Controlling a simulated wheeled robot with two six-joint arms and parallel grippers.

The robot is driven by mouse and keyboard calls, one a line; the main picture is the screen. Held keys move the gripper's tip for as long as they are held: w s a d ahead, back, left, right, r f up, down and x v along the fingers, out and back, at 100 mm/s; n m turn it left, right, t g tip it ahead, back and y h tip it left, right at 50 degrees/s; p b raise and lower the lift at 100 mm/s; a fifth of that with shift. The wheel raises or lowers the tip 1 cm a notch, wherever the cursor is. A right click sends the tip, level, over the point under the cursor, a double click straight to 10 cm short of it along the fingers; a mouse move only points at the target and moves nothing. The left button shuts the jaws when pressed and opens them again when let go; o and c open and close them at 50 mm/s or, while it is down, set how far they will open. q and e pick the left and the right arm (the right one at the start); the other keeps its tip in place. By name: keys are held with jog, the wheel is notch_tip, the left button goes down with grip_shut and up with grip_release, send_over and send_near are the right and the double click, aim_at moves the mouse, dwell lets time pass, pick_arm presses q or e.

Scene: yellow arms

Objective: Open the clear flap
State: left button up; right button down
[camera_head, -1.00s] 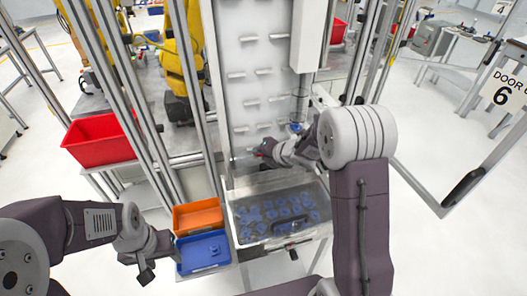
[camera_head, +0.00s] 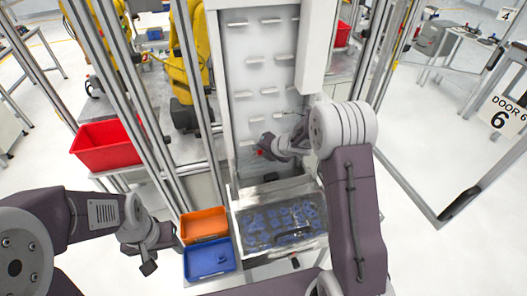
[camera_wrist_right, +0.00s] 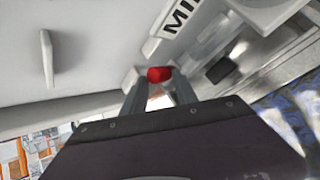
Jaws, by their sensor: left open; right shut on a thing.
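The clear flap (camera_head: 283,218) lies over a tray of blue parts at the foot of the tall white panel, in the head view. A dark handle (camera_head: 292,236) shows at its front. My right gripper (camera_head: 262,151) is at the lower part of the panel, above and behind the flap. It is shut on a small red piece (camera_wrist_right: 159,74), which sits between its fingers close to the panel in the right wrist view. I cannot tell whether this piece is joined to the flap. My left gripper (camera_head: 163,256) is open and empty, left of the blue bin.
An orange bin (camera_head: 204,224) and a blue bin (camera_head: 209,270) stand left of the tray. A red bin (camera_head: 104,147) is farther left. Metal posts (camera_head: 201,100) rise beside the white panel (camera_head: 240,70), which carries several small ledges. Open floor lies at the right.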

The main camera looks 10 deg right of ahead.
jog(key=shift+s+f, duration=0.1)
jog(key=shift+f, duration=0.2)
jog(key=c, duration=1.2)
grip_release()
jog(key=shift+s, duration=0.1)
jog(key=shift+r, duration=0.15)
pick_arm(q)
jog(key=shift+w+r, duration=0.1)
jog(key=shift+w, duration=0.45)
pick_arm(e)
jog(key=v, duration=0.8)
jog(key=shift+r, duration=0.5)
pick_arm(q)
jog(key=shift+s, duration=0.1)
pick_arm(e)
jog(key=shift+s+d, duration=0.15)
